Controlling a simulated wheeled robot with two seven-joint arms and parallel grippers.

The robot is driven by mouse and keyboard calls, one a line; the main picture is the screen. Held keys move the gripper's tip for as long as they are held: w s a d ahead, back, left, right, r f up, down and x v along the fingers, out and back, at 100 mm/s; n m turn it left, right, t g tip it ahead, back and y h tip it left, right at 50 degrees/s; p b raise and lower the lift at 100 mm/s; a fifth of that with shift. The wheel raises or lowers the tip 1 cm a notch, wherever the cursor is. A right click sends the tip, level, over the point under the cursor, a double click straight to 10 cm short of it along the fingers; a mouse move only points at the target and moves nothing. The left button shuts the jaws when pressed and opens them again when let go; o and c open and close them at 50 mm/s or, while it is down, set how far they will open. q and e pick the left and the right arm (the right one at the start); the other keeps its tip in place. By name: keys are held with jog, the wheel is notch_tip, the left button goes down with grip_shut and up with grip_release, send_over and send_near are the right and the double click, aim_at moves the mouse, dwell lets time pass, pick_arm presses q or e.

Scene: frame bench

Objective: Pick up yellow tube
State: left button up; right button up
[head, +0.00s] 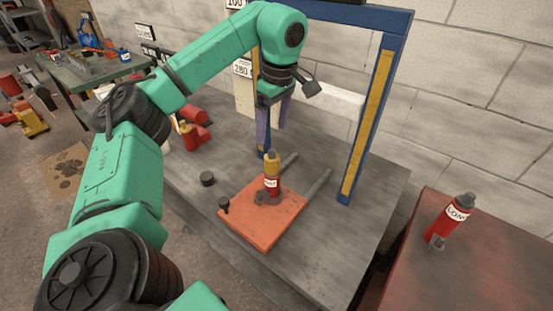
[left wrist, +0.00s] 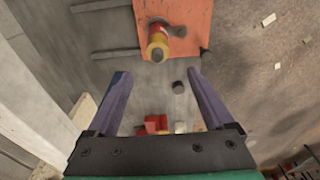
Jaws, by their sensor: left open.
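The yellow tube (head: 272,162) stands upright on an orange board (head: 285,222), with a red, white-labelled part below its yellow upper part. In the left wrist view the tube (left wrist: 158,40) shows from above, beyond the fingertips. My left gripper (head: 273,137) points down with its purple fingers open and empty, above the bench near the tube and apart from it. The open fingers also show in the left wrist view (left wrist: 158,76). My right gripper is not in view.
A blue and yellow frame (head: 365,130) stands on the grey bench (head: 345,235). A small dark cylinder (head: 207,179) and a dark peg (head: 224,204) are left of the tube. Red objects (head: 196,130) lie farther back. A red bottle (head: 455,216) stands on the right-hand red surface.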

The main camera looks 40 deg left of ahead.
aim_at(273, 151)
pick_arm(q)
jog(key=f, duration=0.3)
jog(key=f+p, duration=0.1)
jog(key=shift+s+a+f, duration=0.15)
jog(key=shift+s+a, duration=0.05)
jog(key=shift+a, duration=0.1)
jog(key=f, duration=0.4)
jog(key=f+p, duration=0.1)
jog(key=f, duration=0.1)
jog(key=shift+w+f, duration=0.2)
jog(key=shift+w, duration=0.1)
jog(key=shift+f, duration=0.15)
jog(key=shift+w, duration=0.1)
jog(key=c, duration=1.3)
grip_shut()
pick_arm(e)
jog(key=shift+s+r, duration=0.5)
